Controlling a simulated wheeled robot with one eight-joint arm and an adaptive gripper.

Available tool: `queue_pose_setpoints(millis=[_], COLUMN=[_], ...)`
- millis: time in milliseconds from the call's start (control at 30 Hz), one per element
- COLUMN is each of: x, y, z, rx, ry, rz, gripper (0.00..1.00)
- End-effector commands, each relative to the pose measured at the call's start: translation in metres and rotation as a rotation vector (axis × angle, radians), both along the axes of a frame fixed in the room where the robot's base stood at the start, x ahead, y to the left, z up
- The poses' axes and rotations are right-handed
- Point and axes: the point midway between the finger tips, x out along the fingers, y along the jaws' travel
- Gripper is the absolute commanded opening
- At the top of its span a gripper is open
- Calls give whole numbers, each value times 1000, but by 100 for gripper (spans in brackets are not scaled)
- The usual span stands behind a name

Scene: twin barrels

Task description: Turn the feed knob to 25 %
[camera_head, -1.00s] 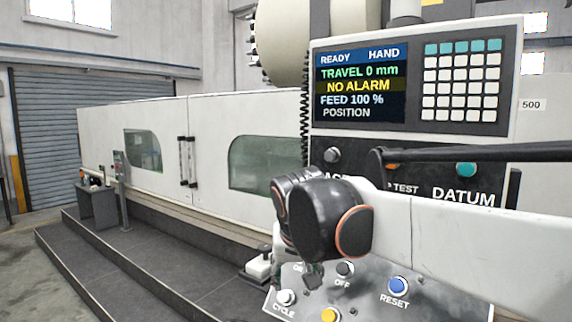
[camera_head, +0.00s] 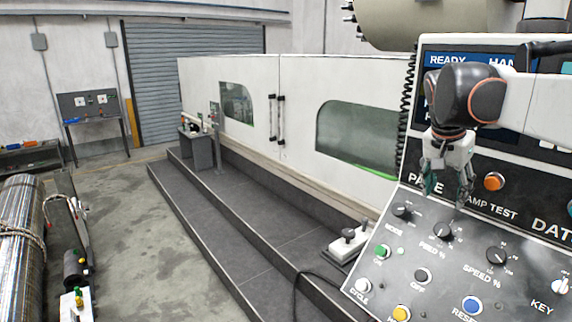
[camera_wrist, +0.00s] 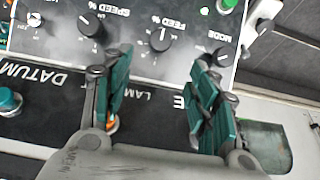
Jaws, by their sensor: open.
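The feed knob (camera_head: 443,231), a small black knob labelled FEED %, sits on the sloping control panel (camera_head: 425,262) between the mode knob (camera_head: 402,211) and the speed knob (camera_head: 497,256). My gripper (camera_head: 447,190) is open and empty, fingers pointing down, just above the feed knob in the head view. In the wrist view the feed knob (camera_wrist: 160,40) shows beyond the gap between the green-padded fingers (camera_wrist: 163,75), apart from both. The screen (camera_head: 450,60) is mostly hidden by my arm, so the feed value cannot be read.
Around the feed knob are an orange lamp-test button (camera_head: 494,181), a green ON button (camera_head: 381,251), a black OFF button (camera_head: 422,275) and a blue reset button (camera_head: 471,305). A dark step (camera_head: 235,215) runs along the white machine. Open floor (camera_head: 130,230) lies left.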

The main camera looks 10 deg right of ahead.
Motion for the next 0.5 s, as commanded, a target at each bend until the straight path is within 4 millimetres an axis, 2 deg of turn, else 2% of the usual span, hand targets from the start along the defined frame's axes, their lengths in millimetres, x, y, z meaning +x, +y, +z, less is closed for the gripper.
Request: queue_pose_setpoints(millis=[167,500], x=[7,20], y=[-10,-31], z=[-23,-83], rx=[0,0], ry=[0,1], rz=[-2,0], gripper=[54,54])
